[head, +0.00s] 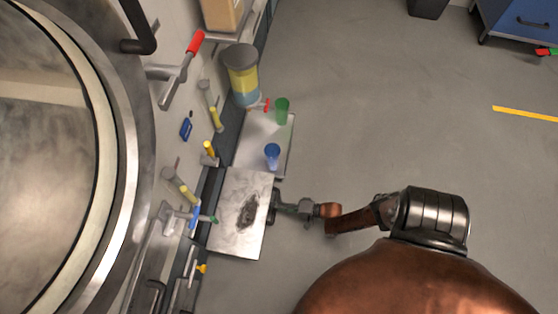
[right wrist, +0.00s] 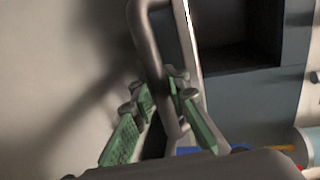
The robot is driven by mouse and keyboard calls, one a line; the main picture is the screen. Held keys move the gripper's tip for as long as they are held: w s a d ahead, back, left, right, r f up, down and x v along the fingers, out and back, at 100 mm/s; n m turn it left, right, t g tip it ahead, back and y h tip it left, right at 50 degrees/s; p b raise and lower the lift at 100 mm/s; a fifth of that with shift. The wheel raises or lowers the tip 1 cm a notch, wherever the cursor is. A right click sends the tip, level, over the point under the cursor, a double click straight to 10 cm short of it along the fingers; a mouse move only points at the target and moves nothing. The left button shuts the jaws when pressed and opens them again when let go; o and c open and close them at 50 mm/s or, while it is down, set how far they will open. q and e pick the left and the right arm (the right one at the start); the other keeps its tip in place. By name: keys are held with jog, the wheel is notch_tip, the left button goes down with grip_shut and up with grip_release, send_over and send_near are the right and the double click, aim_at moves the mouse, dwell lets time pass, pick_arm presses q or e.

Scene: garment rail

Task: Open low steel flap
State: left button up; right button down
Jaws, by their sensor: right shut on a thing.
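The low steel flap (head: 231,190) is a square metal plate with a dark smudge, standing out from the wall unit in the head view. In the right wrist view its pale face (right wrist: 55,70) fills the left side, and a dark recess (right wrist: 243,35) shows beyond its edge. My right gripper (head: 275,205) is at the flap's right edge. In the right wrist view its green-padded fingers (right wrist: 168,115) are shut around the flap's dark bar handle (right wrist: 147,45). My left gripper is not in view.
A shelf (head: 250,150) beside the flap carries a blue cup (head: 272,156) and a green cup (head: 282,110). A yellow-filled container (head: 242,73) stands above it. A large round door (head: 45,150) and several levers line the left. The floor at right is mostly clear.

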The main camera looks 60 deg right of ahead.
jog(key=shift+d+f, duration=0.15)
jog(key=shift+f, duration=0.25)
jog(key=c, duration=1.9)
grip_release()
jog(key=v, duration=1.2)
